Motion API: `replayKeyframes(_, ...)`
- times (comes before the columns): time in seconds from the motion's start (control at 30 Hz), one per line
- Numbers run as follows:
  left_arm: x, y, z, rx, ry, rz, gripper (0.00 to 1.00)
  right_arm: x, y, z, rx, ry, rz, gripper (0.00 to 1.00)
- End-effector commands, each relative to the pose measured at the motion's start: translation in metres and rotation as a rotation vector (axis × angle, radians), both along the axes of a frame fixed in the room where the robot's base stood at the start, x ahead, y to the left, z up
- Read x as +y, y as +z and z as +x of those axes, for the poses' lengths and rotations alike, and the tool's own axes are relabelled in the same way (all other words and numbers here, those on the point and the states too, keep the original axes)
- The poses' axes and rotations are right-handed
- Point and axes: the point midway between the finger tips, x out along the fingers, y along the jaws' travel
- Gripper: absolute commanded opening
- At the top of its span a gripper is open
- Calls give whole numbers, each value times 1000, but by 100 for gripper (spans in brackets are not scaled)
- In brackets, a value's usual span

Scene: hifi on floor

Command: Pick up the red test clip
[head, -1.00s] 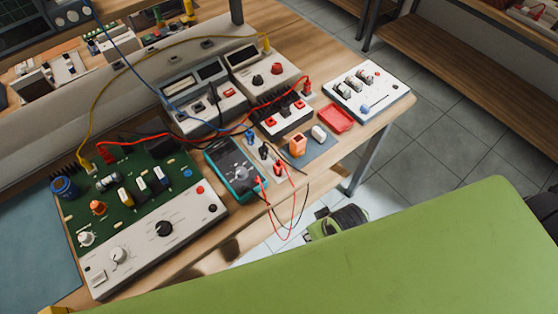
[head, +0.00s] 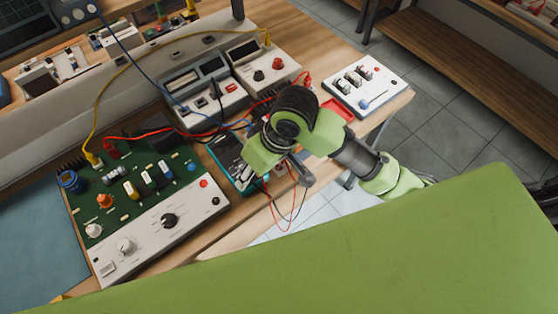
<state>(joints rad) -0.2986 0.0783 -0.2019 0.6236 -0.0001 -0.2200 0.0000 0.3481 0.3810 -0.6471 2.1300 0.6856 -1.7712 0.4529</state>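My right arm reaches in from the right over the front edge of the bench. Its gripper (head: 300,172) is above the bench front, just right of the teal multimeter (head: 228,160). The wrist hides much of the gripper, so I cannot tell whether the fingers are open or shut. The spot where a red clip lay beside black and blue clips is mostly covered by the gripper and wrist. Red and black leads (head: 291,212) hang over the front edge below it. A red clip (head: 307,79) also stands by the instruments at the back. My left gripper is not in view.
A green circuit board with a white control panel (head: 160,243) fills the bench's left. Grey instruments (head: 205,92) stand behind. A white switch box (head: 367,85) is at the right end, and a red tray (head: 337,108) is partly hidden. Yellow and blue cables cross the back.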

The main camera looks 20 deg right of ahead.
Motion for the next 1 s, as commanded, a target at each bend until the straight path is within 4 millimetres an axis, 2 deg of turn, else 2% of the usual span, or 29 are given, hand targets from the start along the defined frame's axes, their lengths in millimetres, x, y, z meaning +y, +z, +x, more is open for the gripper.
replayKeyframes(0.03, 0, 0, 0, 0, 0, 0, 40, -5, 9, 11, 7, 8, -34, 36)
replayKeyframes(0.17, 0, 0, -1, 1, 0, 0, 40, -21, 26, 27, 59, 2, -120, 36)
replayKeyframes(0.3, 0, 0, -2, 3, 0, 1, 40, -46, 46, 43, 108, -43, -212, 36)
replayKeyframes(0.43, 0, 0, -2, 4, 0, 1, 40, -66, 63, 53, 141, -91, -272, 36)
replayKeyframes(0.57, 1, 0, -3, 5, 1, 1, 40, -77, 73, 57, 160, -122, -302, 36)
replayKeyframes(0.67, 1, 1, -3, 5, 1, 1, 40, -80, 69, 58, 168, -131, -311, 36)
replayKeyframes(0.73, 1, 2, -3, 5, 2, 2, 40, -80, 59, 57, 172, -132, -312, 36)
replayKeyframes(1.0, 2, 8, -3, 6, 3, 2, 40, -80, 8, 57, 169, -132, -310, 36)
